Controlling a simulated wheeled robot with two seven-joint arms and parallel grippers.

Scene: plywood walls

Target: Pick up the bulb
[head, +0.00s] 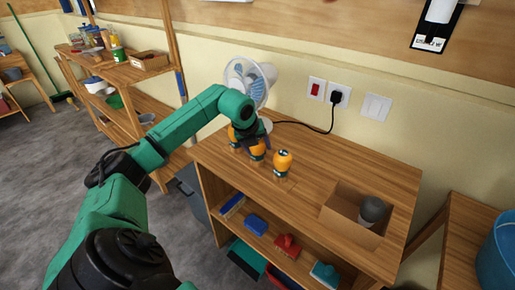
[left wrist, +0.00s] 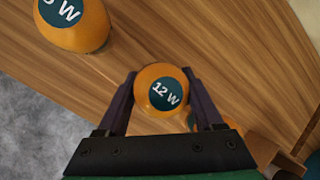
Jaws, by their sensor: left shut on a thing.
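Three orange bulbs are at the left part of the wooden bench in the head view: a left one (head: 232,134), a middle one (head: 257,151) and a right one (head: 283,162). My left gripper (head: 254,144) is at the middle bulb, its fingers mostly hidden by my wrist. In the left wrist view the dark fingers (left wrist: 162,95) are shut on either side of a bulb marked 12 W (left wrist: 161,93). Another bulb marked W (left wrist: 80,25) is at the upper left, its number cut off. I cannot tell whether the held bulb touches the bench. My right gripper is not in view.
A white fan (head: 247,80) stands behind the bulbs, its cord running to a wall socket (head: 338,97). A cardboard box (head: 343,218) holding a grey cup-like thing (head: 372,209) sits at the bench's right. Bare bench top lies between bulbs and box.

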